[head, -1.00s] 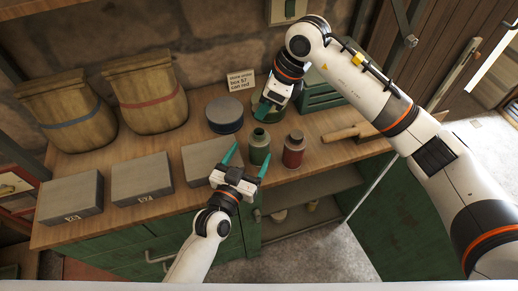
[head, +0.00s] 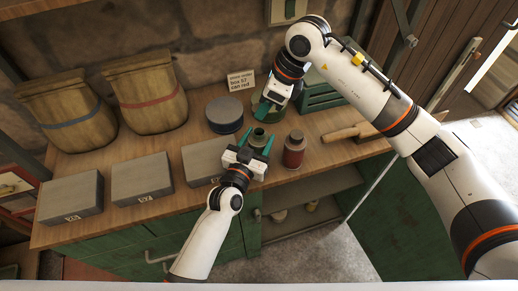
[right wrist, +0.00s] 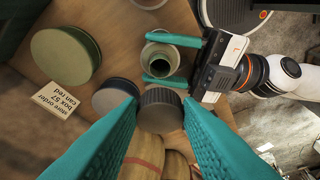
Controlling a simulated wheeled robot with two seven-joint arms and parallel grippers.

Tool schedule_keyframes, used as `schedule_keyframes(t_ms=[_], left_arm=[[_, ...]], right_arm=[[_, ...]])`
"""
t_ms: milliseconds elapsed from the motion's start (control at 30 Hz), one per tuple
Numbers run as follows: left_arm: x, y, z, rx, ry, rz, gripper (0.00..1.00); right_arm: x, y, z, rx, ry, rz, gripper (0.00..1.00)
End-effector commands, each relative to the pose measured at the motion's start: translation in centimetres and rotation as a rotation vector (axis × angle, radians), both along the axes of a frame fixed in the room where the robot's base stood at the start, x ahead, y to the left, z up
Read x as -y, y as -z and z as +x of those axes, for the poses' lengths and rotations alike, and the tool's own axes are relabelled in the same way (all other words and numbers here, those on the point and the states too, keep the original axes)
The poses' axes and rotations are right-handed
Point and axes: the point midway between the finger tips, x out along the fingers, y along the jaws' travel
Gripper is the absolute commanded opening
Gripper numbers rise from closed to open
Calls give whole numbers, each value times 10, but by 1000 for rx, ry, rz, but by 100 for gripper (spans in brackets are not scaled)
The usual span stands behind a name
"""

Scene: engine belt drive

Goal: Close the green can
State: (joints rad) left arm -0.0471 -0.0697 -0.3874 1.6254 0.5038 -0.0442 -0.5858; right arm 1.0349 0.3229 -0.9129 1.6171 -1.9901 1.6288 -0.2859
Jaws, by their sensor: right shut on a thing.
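The green can (head: 259,138) stands on the bench with its mouth uncovered. Its open mouth (right wrist: 163,62) also shows in the right wrist view. My left gripper (head: 259,140) has one finger on each side of the can. I cannot tell whether the fingers press on it or stand slightly apart. My right gripper (head: 267,105) is raised behind the green can. In the right wrist view my right gripper (right wrist: 160,118) is shut on a dark ribbed cap (right wrist: 162,106). The cap is apart from the green can.
A red can (head: 294,150) stands just right of the green can. A round grey tin (head: 225,115) stands to the left and a green round tin (right wrist: 66,55) behind. Grey boxes (head: 142,177) and two sacks (head: 146,95) fill the left. A wooden mallet (head: 345,134) lies right.

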Motion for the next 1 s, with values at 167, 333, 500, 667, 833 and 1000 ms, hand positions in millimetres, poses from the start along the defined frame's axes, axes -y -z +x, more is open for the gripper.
schedule_keyframes(t_ms=[167, 333, 500, 667, 833, 1000], left_arm=[[0, 0, 0, 0, 0, 0, 15], [0, 0, 0, 0, 0, 0, 10], [0, 0, 0, -1, 0, 0, 10], [0, 0, 0, -1, 0, 0, 10], [0, 0, 0, -1, 0, 0, 10], [0, 1, 0, -1, 0, 0, 10]], right_arm=[[0, 0, 0, 0, 0, 0, 11], [0, 9, 0, -2, 0, 0, 11], [1, 35, 0, -2, 2, 1, 11], [0, 49, 0, 2, 0, 6, 11], [0, 50, 0, 3, 0, 7, 11], [0, 50, 0, 2, 0, 7, 11]])
